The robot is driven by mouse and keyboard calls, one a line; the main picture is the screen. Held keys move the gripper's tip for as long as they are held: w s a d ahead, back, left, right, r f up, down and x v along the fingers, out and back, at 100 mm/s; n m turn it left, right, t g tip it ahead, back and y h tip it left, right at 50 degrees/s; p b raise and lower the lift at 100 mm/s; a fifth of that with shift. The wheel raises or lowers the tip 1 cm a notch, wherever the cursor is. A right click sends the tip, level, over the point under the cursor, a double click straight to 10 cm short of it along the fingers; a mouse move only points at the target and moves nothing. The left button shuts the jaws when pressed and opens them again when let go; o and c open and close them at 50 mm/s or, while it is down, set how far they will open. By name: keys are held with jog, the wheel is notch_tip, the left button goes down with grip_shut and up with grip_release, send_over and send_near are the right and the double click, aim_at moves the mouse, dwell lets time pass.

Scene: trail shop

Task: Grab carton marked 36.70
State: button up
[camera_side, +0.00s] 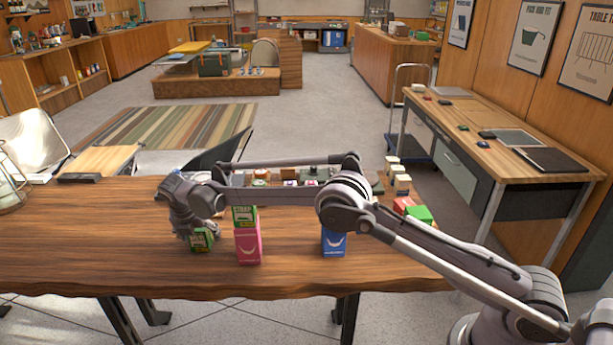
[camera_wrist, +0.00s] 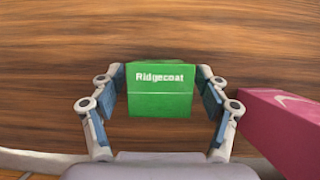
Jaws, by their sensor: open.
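A small green carton (camera_side: 201,240) stands on the wooden table at the left, under my gripper (camera_side: 188,228). In the wrist view the green carton (camera_wrist: 160,92) reads "Ridgecoat" and lies between the two blue-padded fingers of my gripper (camera_wrist: 160,100). The fingers are open, with a gap visible on each side of the carton. A tall pink carton (camera_side: 248,243) stands just right of it, and also shows in the wrist view (camera_wrist: 285,125). Another green carton (camera_side: 244,216) sits on top of the pink one. A blue carton (camera_side: 334,243) stands farther right. No 36.70 mark is legible.
Small goods (camera_side: 262,178) line the table's back edge, partly behind my arm. Red and green boxes (camera_side: 418,213) lie at the right end. A lantern (camera_side: 10,190) stands at the far left. The table's left front (camera_side: 80,250) is clear.

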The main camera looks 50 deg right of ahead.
jog(key=c, duration=1.3)
jog(key=shift+r, duration=0.15)
